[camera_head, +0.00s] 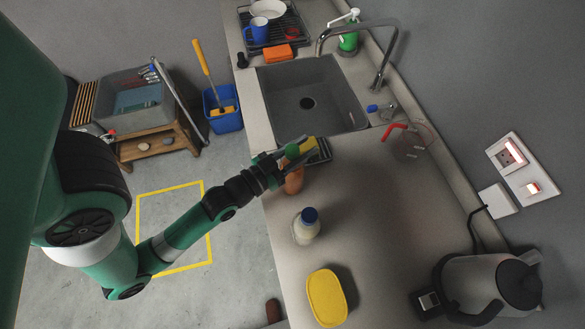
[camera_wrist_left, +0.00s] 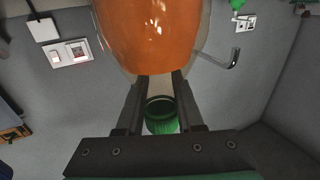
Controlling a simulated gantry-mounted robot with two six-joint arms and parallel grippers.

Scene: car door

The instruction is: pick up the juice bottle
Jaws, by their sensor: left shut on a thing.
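The juice bottle is clear with orange juice and a green cap. In the left wrist view its orange body (camera_wrist_left: 155,38) fills the top middle, and its green cap (camera_wrist_left: 161,116) lies between my fingers. My left gripper (camera_wrist_left: 157,82) is shut on the bottle's neck. In the head view the left gripper (camera_head: 299,151) is over the counter, just in front of the sink, and mostly hides the bottle; an orange part (camera_head: 292,181) shows below it. I cannot tell whether the bottle's base touches the counter. My right gripper is not in view.
A blue-capped bottle (camera_head: 306,226) and a yellow-lidded box (camera_head: 327,297) stand nearer on the counter. A kettle (camera_head: 487,287) is at right. A red-handled clear item (camera_head: 408,139) stands near the wall. A yellow thing (camera_head: 308,145) shows beside my gripper. The counter's middle is clear.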

